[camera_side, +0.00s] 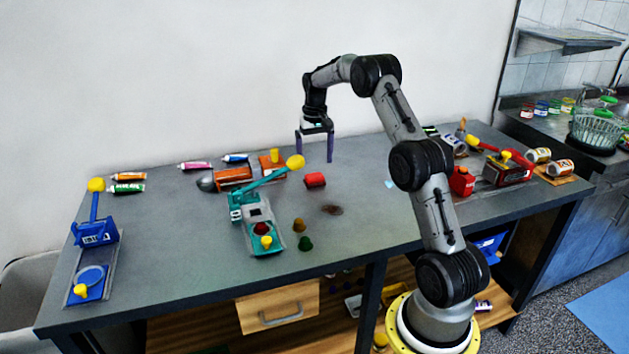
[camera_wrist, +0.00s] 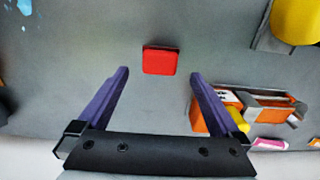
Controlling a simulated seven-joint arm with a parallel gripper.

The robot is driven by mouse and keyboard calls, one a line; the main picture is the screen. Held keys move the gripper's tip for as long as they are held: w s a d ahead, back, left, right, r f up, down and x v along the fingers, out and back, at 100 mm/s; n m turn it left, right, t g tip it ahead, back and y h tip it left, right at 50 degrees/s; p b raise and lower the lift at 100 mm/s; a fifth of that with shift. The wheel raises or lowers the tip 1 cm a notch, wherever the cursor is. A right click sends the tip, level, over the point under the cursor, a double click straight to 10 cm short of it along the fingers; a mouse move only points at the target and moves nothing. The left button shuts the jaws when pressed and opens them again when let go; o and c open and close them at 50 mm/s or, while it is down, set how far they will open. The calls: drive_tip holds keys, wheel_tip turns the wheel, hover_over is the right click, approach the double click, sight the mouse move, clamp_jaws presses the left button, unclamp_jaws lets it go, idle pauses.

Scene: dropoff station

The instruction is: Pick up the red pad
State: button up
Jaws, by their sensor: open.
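The red pad (camera_side: 315,180) is a small red block lying on the grey table, near the middle in the side view. In the wrist view the red pad (camera_wrist: 160,60) sits at upper centre, beyond the fingertips and roughly midway between them. My gripper (camera_side: 314,160) is above the table, close to the pad in the side view, with its two purple fingers pointing down. In the wrist view my gripper (camera_wrist: 158,72) has its fingers spread wide with nothing between them. The pad is apart from both fingers and fully visible.
A teal device (camera_side: 260,215) with a yellow-knobbed lever stands left of the pad. An orange device (camera_side: 233,176) is behind it. Small brown and green cones (camera_side: 305,243) stand in front. A blue lever device (camera_side: 95,235) is far left. Table around the pad's right is mostly clear.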

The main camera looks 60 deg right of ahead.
sight(315, 176)
drive_tip(key=shift+f, duration=2.65)
drive_tip(key=c, duration=1.3)
drive_tip(key=shift+r, duration=0.2)
drive_tip(key=shift+c, duration=0.2)
drive_tip(key=shift+r, duration=0.6)
drive_tip(key=s+a+r, duration=0.9)
drive_tip(key=s+r, duration=0.1)
drive_tip(key=r, duration=0.1)
drive_tip(key=shift+s+r, duration=0.25)
drive_tip(key=shift+s, duration=0.15)
drive_tip(key=shift+a, duration=0.1)
